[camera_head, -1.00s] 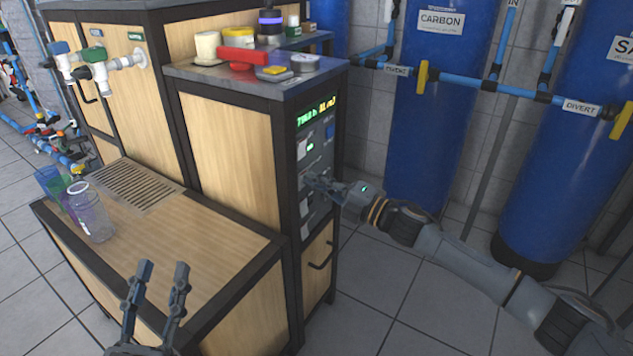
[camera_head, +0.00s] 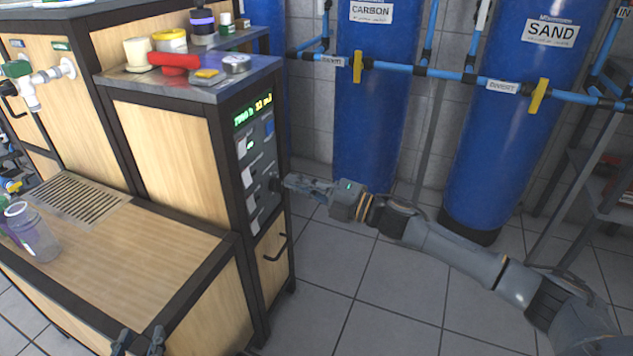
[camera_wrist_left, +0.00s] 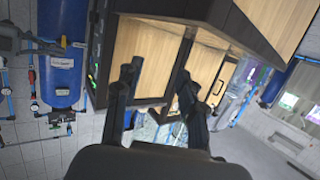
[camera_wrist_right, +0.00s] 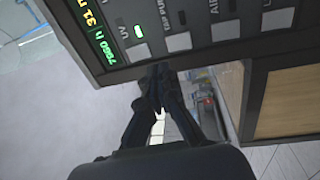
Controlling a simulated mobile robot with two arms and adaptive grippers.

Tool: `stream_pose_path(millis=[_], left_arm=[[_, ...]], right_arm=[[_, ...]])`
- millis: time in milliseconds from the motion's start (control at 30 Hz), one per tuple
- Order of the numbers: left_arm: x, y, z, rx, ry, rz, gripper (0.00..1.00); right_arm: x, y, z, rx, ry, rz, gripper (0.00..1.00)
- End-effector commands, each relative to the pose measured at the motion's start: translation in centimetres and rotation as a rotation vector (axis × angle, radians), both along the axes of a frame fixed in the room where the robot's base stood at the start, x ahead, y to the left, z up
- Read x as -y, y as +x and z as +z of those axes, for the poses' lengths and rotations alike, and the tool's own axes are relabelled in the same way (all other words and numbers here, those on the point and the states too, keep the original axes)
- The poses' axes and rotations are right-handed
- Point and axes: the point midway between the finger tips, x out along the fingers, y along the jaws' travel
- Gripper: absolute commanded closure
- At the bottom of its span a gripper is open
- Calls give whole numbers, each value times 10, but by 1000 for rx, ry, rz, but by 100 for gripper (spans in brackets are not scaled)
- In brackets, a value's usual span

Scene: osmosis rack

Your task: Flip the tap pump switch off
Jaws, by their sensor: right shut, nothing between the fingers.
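The control panel (camera_head: 250,165) is on the narrow end face of the wooden cabinet, with a green display at its top. In the right wrist view, a pale switch plate (camera_wrist_right: 178,42) is beside the partly cut-off TAP PUMP label (camera_wrist_right: 143,28). A lit green indicator (camera_wrist_right: 138,31) is by the UV label; I see no other lit one. My right gripper (camera_head: 284,181) is shut and empty, just off the panel's right side; its closed tips also show in the right wrist view (camera_wrist_right: 157,78). My left gripper (camera_head: 139,339) is open and empty, low in front of the cabinet.
The lower wooden counter (camera_head: 150,250) holds a clear jar (camera_head: 35,238). The upper top (camera_head: 205,90) carries a red item and several small containers. Blue tanks (camera_head: 375,110) with pipes stand along the back wall. Floor between panel and tanks is clear.

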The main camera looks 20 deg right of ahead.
Motion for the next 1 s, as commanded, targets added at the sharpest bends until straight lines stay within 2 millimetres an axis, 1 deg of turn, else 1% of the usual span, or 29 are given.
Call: stream_pose_path(millis=[33,100,200,333,833,933,1000], left_arm=[[-2,-3,-4,-33,8,2,60],[-3,-6,-12,-76,18,4,60],[-5,-9,-19,-114,27,7,60],[-6,-12,-24,-139,33,9,60],[-6,-12,-25,-143,34,9,60],[-8,-14,-30,-163,39,10,60],[-10,-18,-37,-201,48,13,60]], right_arm=[[8,-8,1,-2,-2,-1,100],[15,-15,3,-1,-3,0,100],[23,-23,4,-2,-1,-1,100],[28,-28,5,1,1,0,100],[28,-29,5,-1,2,-1,100],[21,-30,-3,-35,32,-25,100],[11,-32,-14,-93,83,-69,100]])
